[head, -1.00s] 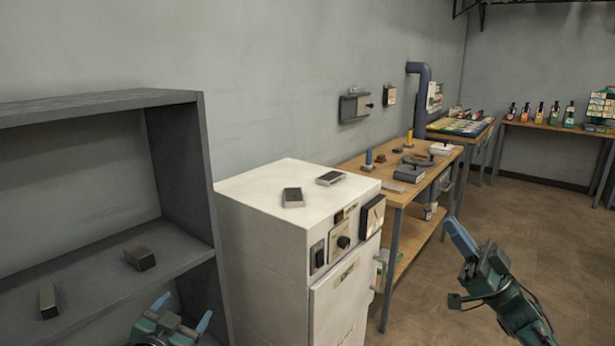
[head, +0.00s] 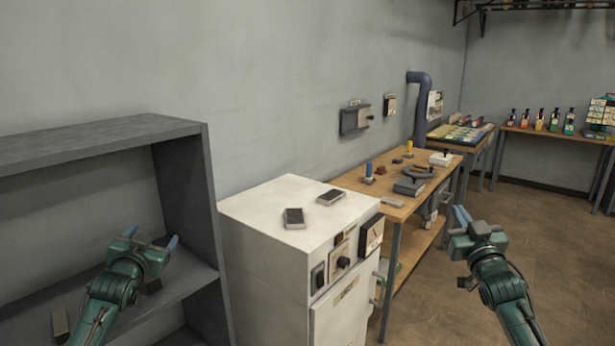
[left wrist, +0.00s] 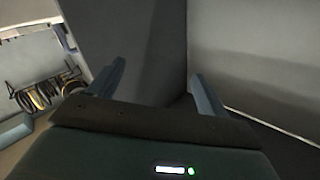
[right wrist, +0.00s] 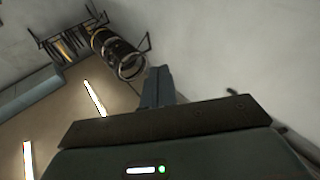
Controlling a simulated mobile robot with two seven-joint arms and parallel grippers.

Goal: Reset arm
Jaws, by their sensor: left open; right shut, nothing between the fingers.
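My left gripper (head: 151,237) is raised in front of the grey shelf unit at the left of the head view. Its two blue fingers are spread apart with nothing between them. The left wrist view also shows the spread fingers (left wrist: 158,85) against grey panels. My right gripper (head: 462,214) is in the air at the right, in front of the workbench and over the floor. Its fingers are together and empty. They also show closed in the right wrist view (right wrist: 158,86), pointing toward a pale wall.
The grey shelf (head: 110,138) holds dark blocks, one (head: 60,325) beside my left arm. A white cabinet (head: 262,205) carries two small dark-topped blocks (head: 294,218). A wooden workbench (head: 352,183) with tools stands behind. Open brown floor (head: 555,240) lies at the right.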

